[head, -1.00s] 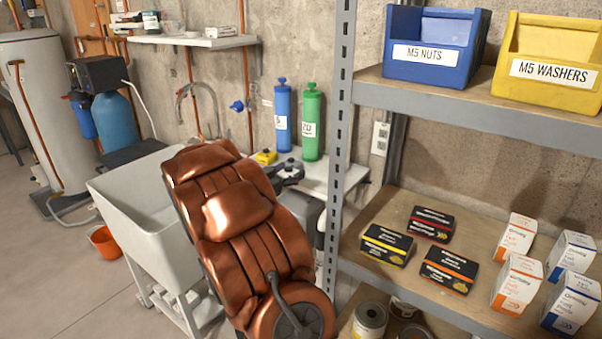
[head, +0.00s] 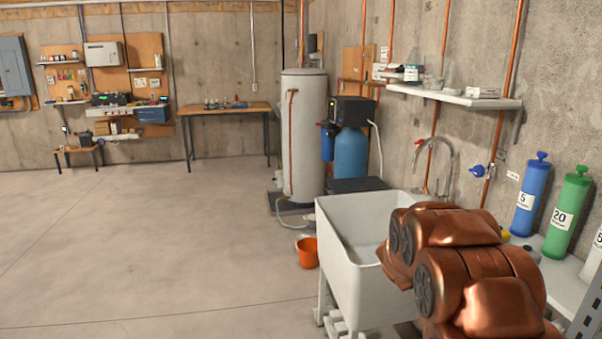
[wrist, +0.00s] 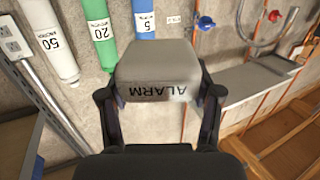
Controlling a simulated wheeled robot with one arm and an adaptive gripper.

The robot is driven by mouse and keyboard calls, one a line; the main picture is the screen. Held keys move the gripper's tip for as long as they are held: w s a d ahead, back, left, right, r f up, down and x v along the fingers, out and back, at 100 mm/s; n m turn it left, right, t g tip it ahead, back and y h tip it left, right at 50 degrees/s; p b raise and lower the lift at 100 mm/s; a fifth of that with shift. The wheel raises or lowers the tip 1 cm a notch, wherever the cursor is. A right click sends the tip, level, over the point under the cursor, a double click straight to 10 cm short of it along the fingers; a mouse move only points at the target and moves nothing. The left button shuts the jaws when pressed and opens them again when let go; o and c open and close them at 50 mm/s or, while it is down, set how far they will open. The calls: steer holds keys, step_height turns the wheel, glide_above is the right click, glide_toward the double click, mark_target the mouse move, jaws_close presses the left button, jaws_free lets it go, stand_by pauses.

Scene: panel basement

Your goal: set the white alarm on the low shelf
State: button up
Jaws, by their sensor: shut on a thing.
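My gripper (wrist: 160,95) is shut on the white alarm (wrist: 158,68), a pale box with rounded edges. Its "ALARM" label appears upside down in the wrist view, and one finger lies on each side of it. The gripper and alarm are not visible in the head view, where my copper-coloured arm fills the lower right. On the far wall, small shelves hang on wooden boards at two heights; a lower shelf (head: 68,102) is at the left, below an upper one (head: 60,62). I cannot tell for certain which is the low shelf.
A white sink (head: 345,265) stands close by my arm, with an orange bucket (head: 307,251) beside it. A water heater (head: 303,135) and a blue tank (head: 351,158) stand behind. A wooden table (head: 225,110) is at the far wall. The floor at left is clear.

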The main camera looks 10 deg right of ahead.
steer(key=w+a+r+n+t+y, duration=0.1)
steer(key=w+a+n+t+y, duration=0.25)
steer(key=w+a, duration=0.35)
steer(key=w+a+r+n+t+y, duration=0.1)
steer(key=w+a+n+t+y, duration=0.3)
steer(key=a, duration=0.6)
steer(key=w+a+f+n+t+y, duration=0.1)
steer(key=a+n+y, duration=0.4)
steer(key=a, duration=1.4)
steer(key=w+t+y, duration=0.1)
steer(key=w+y, duration=0.1)
steer(key=y, duration=0.1)
steer(key=shift+f, duration=0.2)
